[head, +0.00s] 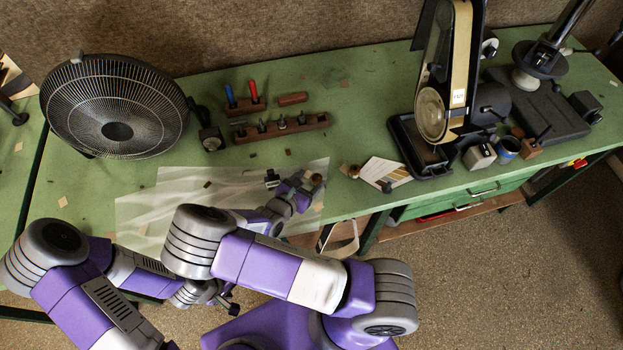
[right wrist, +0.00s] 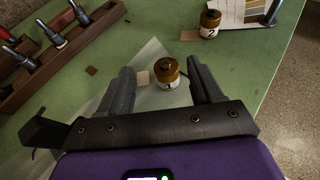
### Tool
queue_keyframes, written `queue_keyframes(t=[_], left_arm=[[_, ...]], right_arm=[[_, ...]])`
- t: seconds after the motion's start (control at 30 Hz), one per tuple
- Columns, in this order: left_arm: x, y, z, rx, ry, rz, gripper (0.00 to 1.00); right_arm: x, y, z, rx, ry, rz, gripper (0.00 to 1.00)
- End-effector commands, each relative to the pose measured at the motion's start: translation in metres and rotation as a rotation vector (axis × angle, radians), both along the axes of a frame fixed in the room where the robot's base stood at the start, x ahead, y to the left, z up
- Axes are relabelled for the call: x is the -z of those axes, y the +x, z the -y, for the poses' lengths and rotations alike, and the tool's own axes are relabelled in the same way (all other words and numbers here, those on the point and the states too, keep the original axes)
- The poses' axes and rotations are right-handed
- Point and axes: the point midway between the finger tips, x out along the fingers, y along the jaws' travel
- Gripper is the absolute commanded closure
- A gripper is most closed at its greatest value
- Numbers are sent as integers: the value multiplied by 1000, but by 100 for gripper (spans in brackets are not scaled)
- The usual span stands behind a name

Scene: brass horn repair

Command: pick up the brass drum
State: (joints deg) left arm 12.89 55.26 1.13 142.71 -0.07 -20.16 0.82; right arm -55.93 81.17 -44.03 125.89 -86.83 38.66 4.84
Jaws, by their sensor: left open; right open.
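A small brass-coloured drum (right wrist: 169,69) with a pale band marked "1" stands upright on the green bench. In the head view this drum (head: 317,179) is by the bench's front edge. My right gripper (right wrist: 160,76) is open and empty. The drum shows between its fingertips, nearer the right finger; I cannot tell whether it touches. In the head view my right gripper (head: 298,184) is just left of the drum. A similar drum marked "2" (right wrist: 209,24) stands farther off, also in the head view (head: 354,171). My left gripper (head: 230,301) is open, low beyond the bench's front edge.
A clear sheet (head: 150,205) lies under the right gripper. A wooden tool rack (head: 282,128) stands behind, with a fan (head: 115,107) at left. A colour card (head: 386,172) and belt sander (head: 440,105) are to the right. Small chips are scattered about.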

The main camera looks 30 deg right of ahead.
Motion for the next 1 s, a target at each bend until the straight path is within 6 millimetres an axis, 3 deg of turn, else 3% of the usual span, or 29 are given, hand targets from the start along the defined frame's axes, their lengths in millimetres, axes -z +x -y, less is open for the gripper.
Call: queue_keyframes(t=[0.43, 0.77, 1.0], left_arm=[[1, 0, 0, 0, 0, 0, 24], [1, 0, 0, 0, 0, 0, 24], [1, 0, 0, 0, 0, 0, 24]], right_arm=[[31, 19, 47, 4, 1, 1, 35], [33, 23, 53, 2, 4, 1, 35], [33, 23, 52, 2, 3, 2, 72]])
